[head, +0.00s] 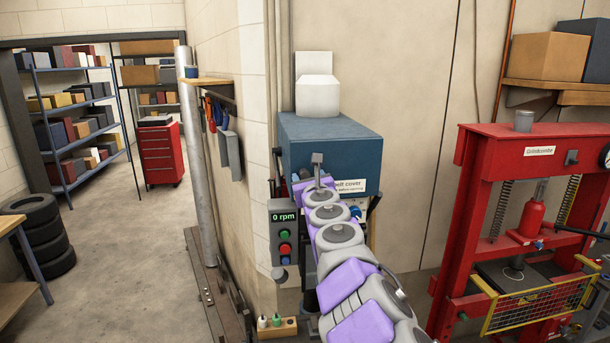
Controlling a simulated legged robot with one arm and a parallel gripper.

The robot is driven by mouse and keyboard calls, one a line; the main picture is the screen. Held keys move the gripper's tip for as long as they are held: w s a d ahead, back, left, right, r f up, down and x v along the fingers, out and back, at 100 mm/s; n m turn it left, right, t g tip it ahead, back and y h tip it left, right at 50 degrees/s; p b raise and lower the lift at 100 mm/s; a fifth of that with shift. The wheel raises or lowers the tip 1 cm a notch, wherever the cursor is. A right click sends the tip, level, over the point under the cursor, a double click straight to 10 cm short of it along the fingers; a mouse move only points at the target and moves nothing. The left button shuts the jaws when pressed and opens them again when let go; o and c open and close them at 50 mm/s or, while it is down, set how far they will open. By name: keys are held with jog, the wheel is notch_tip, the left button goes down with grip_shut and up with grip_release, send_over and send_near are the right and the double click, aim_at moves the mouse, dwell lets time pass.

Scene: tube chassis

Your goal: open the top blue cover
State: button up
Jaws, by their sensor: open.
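The blue cover (345,135) is a box-shaped lid on top of the machine by the wall, and it looks closed. A white label (352,187) on its front is partly hidden by my arm. My gripper (317,168) is at the far end of my purple and grey arm, in front of the left part of the cover's front face. It is open, but its fingers are small and hard to make out. No object shows in it. I cannot tell whether it touches the cover.
A control box (283,235) reading "0 rpm" hangs left of my arm. A white housing (315,85) stands behind the cover. A red press (530,145) stands to the right. A grey pipe (190,150) and wall corner are left. Open floor (130,250) lies farther left.

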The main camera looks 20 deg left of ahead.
jog(key=shift+s+a, duration=0.15)
jog(key=shift+a, duration=0.7)
jog(key=shift+w+d, duration=0.2)
jog(key=shift+d, duration=0.35)
jog(key=c, duration=0.5)
jog(key=shift+a, duration=0.15)
grip_shut()
